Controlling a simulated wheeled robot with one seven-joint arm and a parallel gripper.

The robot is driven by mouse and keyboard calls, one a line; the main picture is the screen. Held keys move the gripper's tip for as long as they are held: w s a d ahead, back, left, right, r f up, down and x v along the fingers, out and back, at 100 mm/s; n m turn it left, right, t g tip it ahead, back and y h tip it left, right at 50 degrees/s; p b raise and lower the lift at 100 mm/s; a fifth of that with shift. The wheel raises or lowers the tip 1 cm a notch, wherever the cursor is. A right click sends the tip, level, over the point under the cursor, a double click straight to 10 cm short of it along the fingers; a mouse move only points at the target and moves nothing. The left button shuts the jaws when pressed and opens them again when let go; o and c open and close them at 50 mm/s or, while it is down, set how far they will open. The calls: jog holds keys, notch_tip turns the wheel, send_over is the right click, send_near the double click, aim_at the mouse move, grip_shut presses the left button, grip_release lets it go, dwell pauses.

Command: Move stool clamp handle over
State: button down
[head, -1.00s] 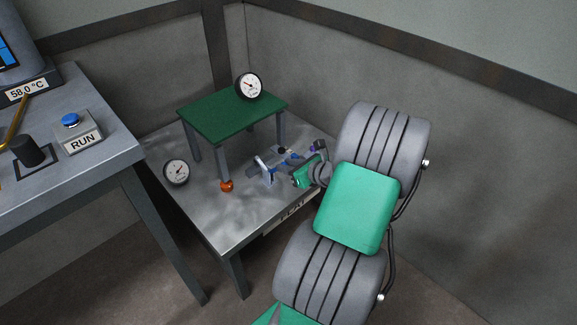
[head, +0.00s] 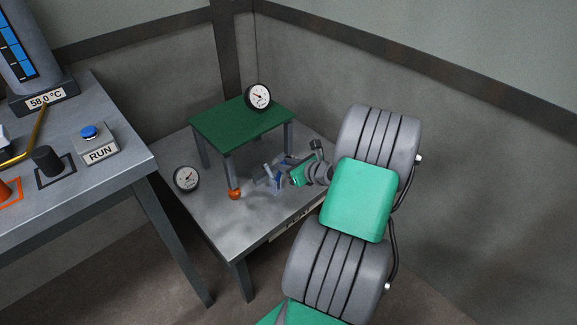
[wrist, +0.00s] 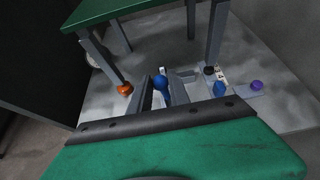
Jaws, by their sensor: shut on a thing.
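A small stool with a green top (head: 243,122) and grey legs stands on the metal table. It also shows at the top of the wrist view (wrist: 125,10). An orange knob (head: 235,193) is at the foot of its front leg; it also shows in the wrist view (wrist: 124,89). My gripper (head: 266,178) is low over the table, right of that leg. In the wrist view my gripper (wrist: 163,92) is shut on a blue-knobbed handle (wrist: 161,83). The handle's lower part is hidden by my green wrist housing.
A second blue knob (wrist: 219,89), a purple knob (wrist: 257,85) and a black knob (wrist: 209,70) are to the right. A dial gauge (head: 257,97) is at the stool top; another gauge (head: 186,178) is left of the stool. A bench with a RUN button (head: 89,132) is at left.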

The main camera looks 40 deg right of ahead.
jog(key=shift+w+r+p, duration=0.3)
jog(key=shift+w+p, duration=0.15)
jog(key=shift+w, duration=0.5)
jog(key=shift+w+p, duration=0.35)
jog(key=shift+w, duration=0.55)
jog(key=c, duration=1.1)
grip_release()
jog(key=shift+a, duration=0.1)
jog(key=shift+c, duration=0.2)
